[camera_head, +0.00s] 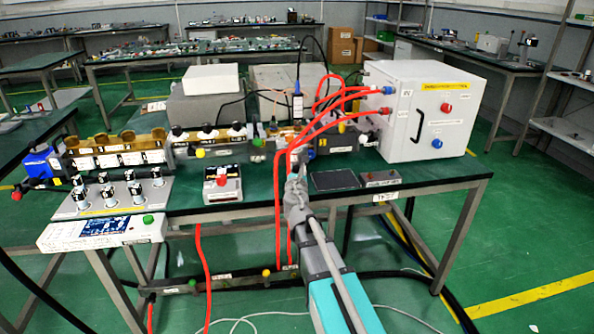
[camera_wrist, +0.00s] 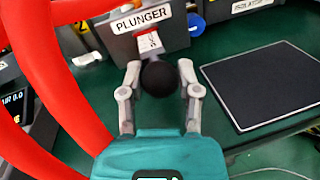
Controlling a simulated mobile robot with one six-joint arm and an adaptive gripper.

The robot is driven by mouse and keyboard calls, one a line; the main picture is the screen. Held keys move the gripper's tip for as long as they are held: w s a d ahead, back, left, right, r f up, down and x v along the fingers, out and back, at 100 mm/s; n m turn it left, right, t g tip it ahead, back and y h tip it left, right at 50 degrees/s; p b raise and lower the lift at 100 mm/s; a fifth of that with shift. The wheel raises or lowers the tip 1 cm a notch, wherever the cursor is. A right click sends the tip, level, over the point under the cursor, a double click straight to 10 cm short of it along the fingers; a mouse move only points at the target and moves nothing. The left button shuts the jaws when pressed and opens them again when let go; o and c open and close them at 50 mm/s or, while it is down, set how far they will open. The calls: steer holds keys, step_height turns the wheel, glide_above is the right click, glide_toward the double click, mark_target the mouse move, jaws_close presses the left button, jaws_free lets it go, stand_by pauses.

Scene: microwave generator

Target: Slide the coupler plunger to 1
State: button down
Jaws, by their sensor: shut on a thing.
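A round black knob (camera_wrist: 158,80) sits in front of a grey block with a "PLUNGER" label (camera_wrist: 141,20) in the wrist view. A small red-and-white marked piece (camera_wrist: 149,41) shows just behind the knob. My gripper (camera_wrist: 159,68) is shut on the knob, with one finger at each side. The scale position of the plunger is not readable.
Thick red hoses (camera_wrist: 50,70) curve close by on the left of my gripper. A flat dark pad (camera_wrist: 268,85) lies to the right on the green bench. A white cabinet (camera_head: 420,110) stands at the bench's right. A small meter box (camera_head: 222,184) is left of my arm.

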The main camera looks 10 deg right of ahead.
steer(key=shift+a+x, duration=0.2)
steer(key=shift+x, duration=0.85)
steer(key=shift+c, duration=1.5)
jaws_free()
steer(key=shift+s, duration=0.2)
steer(key=v, duration=1.1)
steer(key=shift+s, duration=0.35)
